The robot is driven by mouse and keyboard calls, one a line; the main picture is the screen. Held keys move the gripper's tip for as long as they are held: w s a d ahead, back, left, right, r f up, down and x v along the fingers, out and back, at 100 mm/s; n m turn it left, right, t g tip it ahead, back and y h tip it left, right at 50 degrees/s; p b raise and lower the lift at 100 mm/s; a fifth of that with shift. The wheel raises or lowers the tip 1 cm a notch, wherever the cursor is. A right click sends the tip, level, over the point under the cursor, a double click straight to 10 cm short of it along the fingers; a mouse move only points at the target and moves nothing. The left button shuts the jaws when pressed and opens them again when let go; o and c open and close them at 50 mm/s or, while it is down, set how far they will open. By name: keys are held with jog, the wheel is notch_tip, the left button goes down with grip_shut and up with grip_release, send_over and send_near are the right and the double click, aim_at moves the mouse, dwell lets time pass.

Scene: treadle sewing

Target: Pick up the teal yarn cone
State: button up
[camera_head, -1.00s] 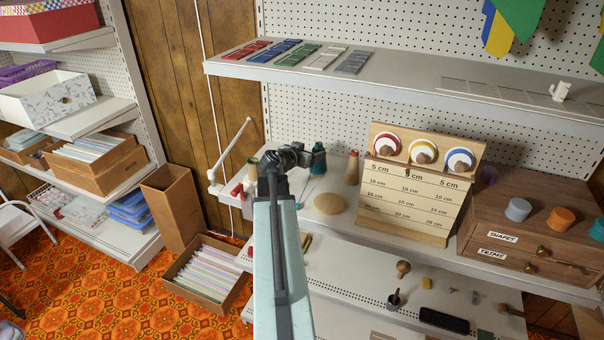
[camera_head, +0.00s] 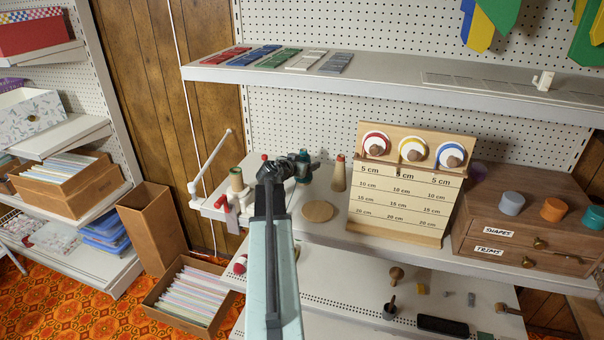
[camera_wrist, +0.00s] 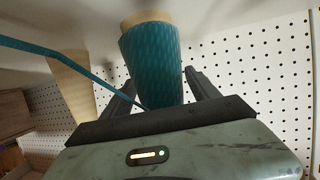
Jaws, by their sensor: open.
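The teal yarn cone (camera_head: 304,160) stands on the middle shelf and is partly hidden by my gripper (camera_head: 298,170). In the wrist view the teal cone (camera_wrist: 153,62) is large, with a tan end at the top of the picture and a teal strand trailing left. My gripper (camera_wrist: 163,95) is open, with one dark finger on each side of the cone. Its lower end in the picture lies between the fingers. I cannot tell whether either finger touches it.
A tan cone (camera_head: 338,174) and a round tan disc (camera_head: 318,212) are right of the gripper. A measuring board (camera_head: 402,205) and a drawer box (camera_head: 480,215) stand farther right. A green-topped spool (camera_head: 237,180) is left. An upper shelf (camera_head: 400,79) overhangs behind.

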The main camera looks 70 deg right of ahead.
jog(key=shift+x, duration=0.95)
jog(key=shift+a, duration=0.1)
jog(key=shift+c, duration=1)
jog(key=c, duration=1.3)
jog(key=shift+o, duration=0.2)
jog(key=shift+w+r, duration=0.1)
jog(key=shift+r, duration=0.05)
